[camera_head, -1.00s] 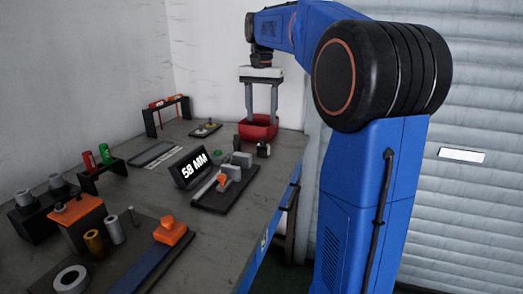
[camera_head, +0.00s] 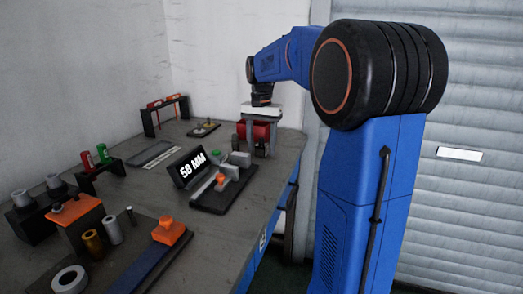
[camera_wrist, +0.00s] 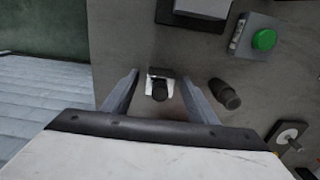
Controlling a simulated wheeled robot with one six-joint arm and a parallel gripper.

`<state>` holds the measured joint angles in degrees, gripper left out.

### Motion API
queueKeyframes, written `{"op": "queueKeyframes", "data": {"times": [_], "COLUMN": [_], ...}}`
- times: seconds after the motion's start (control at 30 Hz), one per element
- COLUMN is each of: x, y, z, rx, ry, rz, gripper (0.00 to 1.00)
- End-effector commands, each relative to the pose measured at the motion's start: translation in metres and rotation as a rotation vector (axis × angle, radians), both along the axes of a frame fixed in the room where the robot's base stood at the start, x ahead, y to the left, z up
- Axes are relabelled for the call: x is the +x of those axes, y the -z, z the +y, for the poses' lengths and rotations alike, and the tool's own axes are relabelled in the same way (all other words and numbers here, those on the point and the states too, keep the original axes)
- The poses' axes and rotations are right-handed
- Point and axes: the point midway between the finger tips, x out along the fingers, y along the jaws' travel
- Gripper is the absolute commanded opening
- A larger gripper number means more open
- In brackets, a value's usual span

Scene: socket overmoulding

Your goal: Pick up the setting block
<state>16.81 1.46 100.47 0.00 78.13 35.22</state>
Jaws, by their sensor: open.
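A small pale block with a dark rounded top, which looks like the setting block (camera_wrist: 160,86), is on the grey table in the wrist view. It shows between the two fingers of my gripper (camera_wrist: 159,80), with space on either side. The fingers are apart and hold nothing. In the head view my gripper (camera_head: 260,150) points straight down near the table's right edge, beside the dark fixture with grey blocks. The block is hard to make out there among the fingers. How far the fingertips are above the table is unclear.
A dark cylinder (camera_wrist: 226,94) stands close to the right finger in the wrist view. A box with a green button (camera_wrist: 263,40) is beyond it. A red bin (camera_head: 258,132) shows behind my fingers. The "58 MM" display (camera_head: 190,167) stands to the left.

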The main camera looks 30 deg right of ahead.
Motion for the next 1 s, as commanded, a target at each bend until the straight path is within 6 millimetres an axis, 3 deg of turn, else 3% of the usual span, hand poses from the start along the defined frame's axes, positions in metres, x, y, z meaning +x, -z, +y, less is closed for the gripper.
{"op": "queueKeyframes", "data": {"times": [0.3,0.5,0.53,0.83,1.0], "x": [0.000,0.000,0.000,0.000,0.001], "y": [0.004,0.004,0.004,-0.001,-0.024], "z": [0.000,0.000,0.000,0.000,0.000], "rx": [0.000,0.000,0.000,-0.001,-0.001], "ry": [0.000,0.000,0.000,0.000,0.000], "rz": [-0.001,-0.001,-0.001,-0.002,-0.005], "gripper": [0.51,0.03,0.00,0.00,0.00]}}
